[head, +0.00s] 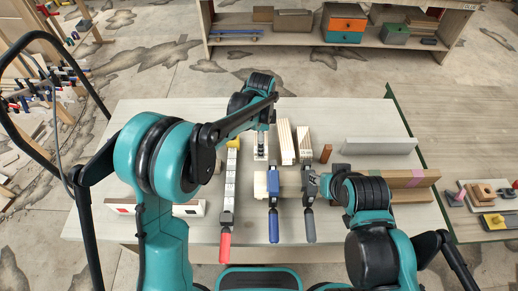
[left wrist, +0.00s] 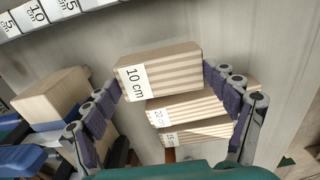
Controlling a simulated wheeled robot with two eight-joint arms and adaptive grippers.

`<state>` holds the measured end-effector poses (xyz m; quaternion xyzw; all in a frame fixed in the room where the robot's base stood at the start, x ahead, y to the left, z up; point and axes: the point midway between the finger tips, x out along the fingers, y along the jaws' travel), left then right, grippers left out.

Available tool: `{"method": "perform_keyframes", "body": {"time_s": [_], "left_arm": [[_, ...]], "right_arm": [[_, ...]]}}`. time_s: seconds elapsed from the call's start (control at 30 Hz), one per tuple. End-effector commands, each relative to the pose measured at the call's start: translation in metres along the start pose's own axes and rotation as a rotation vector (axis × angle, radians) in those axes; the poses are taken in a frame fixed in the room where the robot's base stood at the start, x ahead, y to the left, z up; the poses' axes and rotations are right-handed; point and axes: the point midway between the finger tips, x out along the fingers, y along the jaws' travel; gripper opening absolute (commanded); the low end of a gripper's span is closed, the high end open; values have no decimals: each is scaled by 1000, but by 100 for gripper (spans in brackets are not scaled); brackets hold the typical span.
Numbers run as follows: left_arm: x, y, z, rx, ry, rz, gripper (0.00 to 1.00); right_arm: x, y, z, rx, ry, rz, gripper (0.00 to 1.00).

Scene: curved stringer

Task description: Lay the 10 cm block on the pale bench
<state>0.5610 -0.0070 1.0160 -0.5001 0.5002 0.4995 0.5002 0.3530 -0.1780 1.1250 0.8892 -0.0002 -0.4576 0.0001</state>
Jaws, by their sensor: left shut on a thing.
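The 10 cm block (left wrist: 172,72), pale striped wood with a white "10 cm" label, sits between the fingers of my left gripper (left wrist: 160,80) in the left wrist view. The gripper is shut on it. I cannot tell whether the block touches the bench.
The 20 cm block (head: 285,142) and 15 cm block (head: 304,143) stand just right of the held block. A marked bar (head: 231,180) lies left. The bench's far left is clear.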

Motion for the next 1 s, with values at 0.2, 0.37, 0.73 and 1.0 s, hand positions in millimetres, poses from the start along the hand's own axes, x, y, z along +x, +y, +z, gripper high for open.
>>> {"method": "perform_keyframes", "body": {"time_s": [0.2, 0.37, 0.73, 1.0], "left_arm": [[24, 0, 0, -1, 0, 0, 54], [41, 0, 0, -1, 0, 0, 54], [44, 0, 0, -1, 0, 0, 91], [43, 0, 0, -1, 0, 0, 100]], "right_arm": [[5, 0, 3, 0, 0, 0, 40], [7, 0, 5, 0, 0, 0, 40], [10, 0, 7, 0, 0, 0, 40], [9, 0, 6, 0, 0, 0, 40]]}}
